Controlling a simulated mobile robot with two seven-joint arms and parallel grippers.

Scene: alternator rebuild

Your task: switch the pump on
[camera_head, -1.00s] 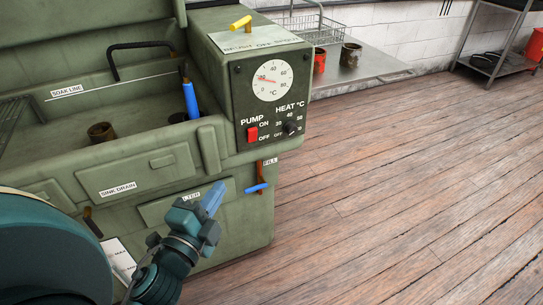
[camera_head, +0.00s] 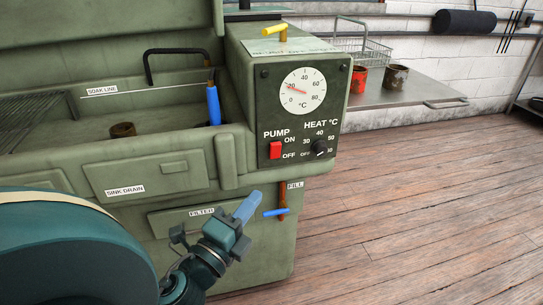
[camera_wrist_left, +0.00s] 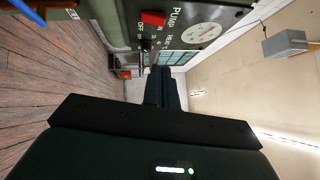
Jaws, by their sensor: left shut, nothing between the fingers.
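The pump switch (camera_head: 275,149) is a small red rocker on the dark control panel (camera_head: 271,110) of the green washer, between the ON and OFF labels. I cannot tell which way it is tipped. My left gripper (camera_head: 248,207) is shut and empty, below and slightly left of the switch, in front of the washer's lower body and apart from the panel. In the left wrist view the shut fingers (camera_wrist_left: 166,88) point ahead, and the red switch (camera_wrist_left: 153,18) shows at the top, beside the dial. My right gripper is not in view.
A temperature dial (camera_head: 303,91) and a black heat knob (camera_head: 320,148) share the panel. A blue fill lever (camera_head: 276,212) sticks out close to my left gripper. A yellow handle (camera_head: 275,31) stands on the washer's top. The wooden floor (camera_head: 410,210) at right is clear.

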